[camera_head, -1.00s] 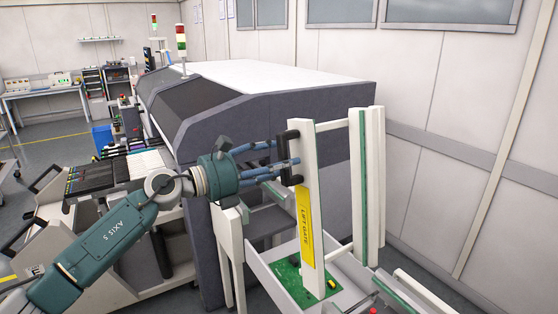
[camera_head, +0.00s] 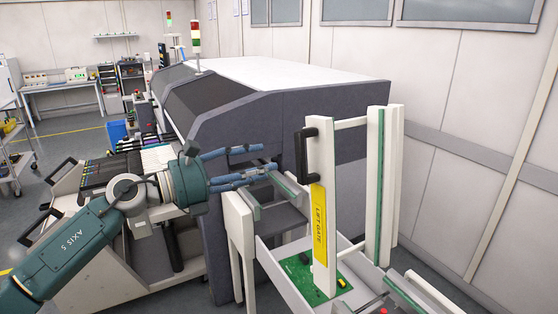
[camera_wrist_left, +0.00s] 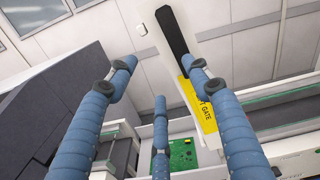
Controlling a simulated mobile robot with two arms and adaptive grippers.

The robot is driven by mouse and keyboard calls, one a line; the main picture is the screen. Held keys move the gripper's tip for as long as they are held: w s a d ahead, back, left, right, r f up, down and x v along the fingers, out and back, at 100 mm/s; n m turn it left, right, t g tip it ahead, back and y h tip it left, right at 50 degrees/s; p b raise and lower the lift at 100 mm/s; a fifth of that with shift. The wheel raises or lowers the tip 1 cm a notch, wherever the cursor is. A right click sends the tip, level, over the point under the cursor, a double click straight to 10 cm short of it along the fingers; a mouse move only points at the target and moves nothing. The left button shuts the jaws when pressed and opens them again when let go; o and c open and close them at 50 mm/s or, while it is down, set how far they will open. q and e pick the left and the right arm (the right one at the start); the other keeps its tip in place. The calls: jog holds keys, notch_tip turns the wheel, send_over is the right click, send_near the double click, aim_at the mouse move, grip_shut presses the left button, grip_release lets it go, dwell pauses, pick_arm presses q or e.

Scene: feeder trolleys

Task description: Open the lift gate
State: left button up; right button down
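The lift gate (camera_head: 324,262) is a white upright panel with a yellow "LIFT GATE" label (camera_head: 320,222) and a black handle (camera_head: 304,150) on its left edge. It stands upright over the conveyor section. My left gripper (camera_head: 268,160) is left of the handle, its blue fingers spread and empty, with a gap between fingertips and handle. In the left wrist view the handle (camera_wrist_left: 172,30) and label (camera_wrist_left: 198,104) show beyond the spread fingers (camera_wrist_left: 160,75), toward the right finger. My right gripper is not in view.
A large dark-grey machine (camera_head: 290,120) stands behind and left of the gate. White posts (camera_head: 240,240) and rails flank the conveyor, with a green circuit board (camera_head: 318,285) at the gate's foot. A feeder trolley (camera_head: 95,215) stands at left. A wall closes the right side.

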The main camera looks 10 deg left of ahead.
pick_arm(q)
jog(key=shift+v, duration=1.35)
jog(key=shift+s+d, duration=0.1)
jog(key=shift+d, duration=0.05)
